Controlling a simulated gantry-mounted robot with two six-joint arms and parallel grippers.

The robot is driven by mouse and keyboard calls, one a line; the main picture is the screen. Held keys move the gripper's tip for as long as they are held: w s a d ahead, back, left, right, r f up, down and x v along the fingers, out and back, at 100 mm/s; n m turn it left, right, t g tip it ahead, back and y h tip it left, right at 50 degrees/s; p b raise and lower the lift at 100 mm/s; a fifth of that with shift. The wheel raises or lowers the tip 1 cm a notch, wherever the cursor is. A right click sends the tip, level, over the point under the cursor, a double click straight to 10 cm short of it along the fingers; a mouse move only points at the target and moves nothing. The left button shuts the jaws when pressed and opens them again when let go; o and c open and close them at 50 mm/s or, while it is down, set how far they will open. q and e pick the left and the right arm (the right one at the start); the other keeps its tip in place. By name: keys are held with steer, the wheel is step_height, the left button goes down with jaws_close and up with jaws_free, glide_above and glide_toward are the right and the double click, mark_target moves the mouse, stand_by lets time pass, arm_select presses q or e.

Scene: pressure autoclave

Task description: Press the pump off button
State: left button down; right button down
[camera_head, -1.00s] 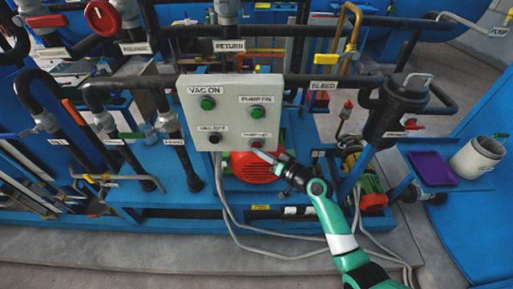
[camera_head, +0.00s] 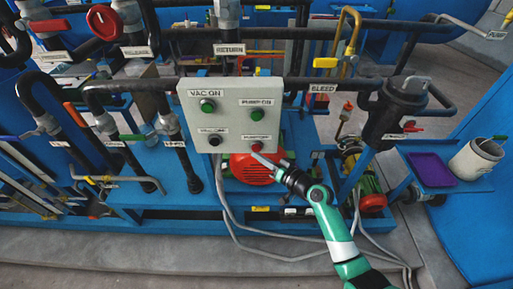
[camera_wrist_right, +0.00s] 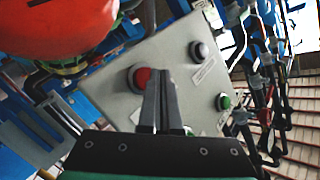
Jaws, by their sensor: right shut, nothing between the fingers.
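The grey control panel (camera_head: 230,115) carries several buttons. The red pump off button (camera_head: 257,148) is at its lower right, below the green pump on button (camera_head: 257,114). My right gripper (camera_head: 262,156) is shut and empty, its fingertips at or very near the red button. In the right wrist view the shut fingers (camera_wrist_right: 161,88) appear beside the red button (camera_wrist_right: 140,76), partly overlapping it. I cannot tell whether they touch it. My left gripper is in neither view.
The green vac on button (camera_head: 208,105) and black vac off button (camera_head: 214,140) sit on the panel's left side. A red motor (camera_head: 250,168) is behind and below the panel. Black pipes surround it. A purple tray (camera_head: 432,168) and grey bucket (camera_head: 476,158) stand at right.

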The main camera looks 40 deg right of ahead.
steer(key=shift+s+a, duration=0.1)
steer(key=s+a+p, duration=0.2)
steer(key=s+a, duration=0.1)
steer(key=shift+s+a, duration=0.15)
steer(key=shift+s, duration=0.05)
stand_by(0.5)
steer(key=shift+p, duration=0.3)
stand_by(0.3)
